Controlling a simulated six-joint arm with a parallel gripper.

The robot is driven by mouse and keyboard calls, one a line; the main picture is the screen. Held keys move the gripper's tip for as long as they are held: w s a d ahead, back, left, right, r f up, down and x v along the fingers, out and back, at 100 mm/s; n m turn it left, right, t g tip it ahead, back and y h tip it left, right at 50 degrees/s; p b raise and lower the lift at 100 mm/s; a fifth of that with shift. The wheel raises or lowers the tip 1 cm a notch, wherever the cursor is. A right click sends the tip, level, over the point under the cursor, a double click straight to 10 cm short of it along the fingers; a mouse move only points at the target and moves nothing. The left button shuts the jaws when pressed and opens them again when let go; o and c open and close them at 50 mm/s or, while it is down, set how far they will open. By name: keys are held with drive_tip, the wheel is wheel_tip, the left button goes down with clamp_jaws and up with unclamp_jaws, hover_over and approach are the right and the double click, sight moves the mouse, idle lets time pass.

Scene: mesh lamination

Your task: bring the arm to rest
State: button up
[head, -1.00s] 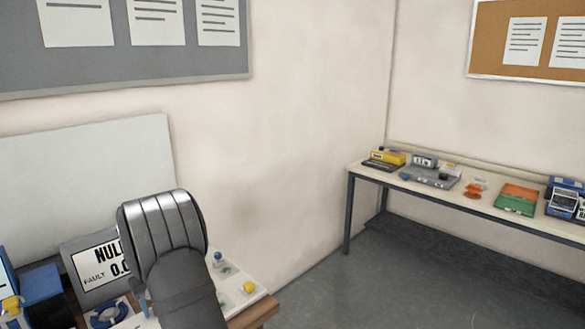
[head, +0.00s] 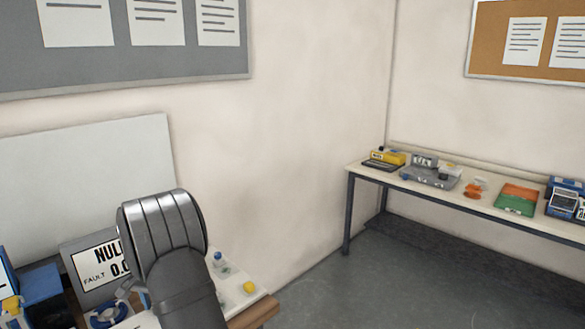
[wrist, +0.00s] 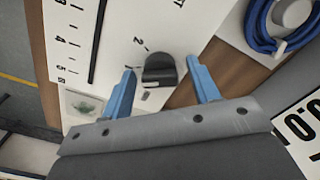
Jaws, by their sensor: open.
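My gripper (wrist: 161,88) shows in the wrist view with its two blue fingers spread apart. It is open. A dark knob (wrist: 160,70) on a white panel (wrist: 120,45) marked with numbers appears between the fingers, and I cannot tell whether they touch it. In the head view my grey arm covers part of the bench at the lower left, and the gripper is hidden there.
A box with a display reading NULL and FAULT (head: 92,262) stands left of my arm. A blue coil (head: 108,314) and a yellow item (head: 249,287) lie on the near bench. A far table (head: 460,199) holds several devices. The floor between is clear.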

drive_tip(key=shift+m, duration=0.9)
drive_tip(key=shift+r, duration=0.6)
drive_tip(key=shift+f, duration=0.65)
drive_tip(key=n, duration=0.9)
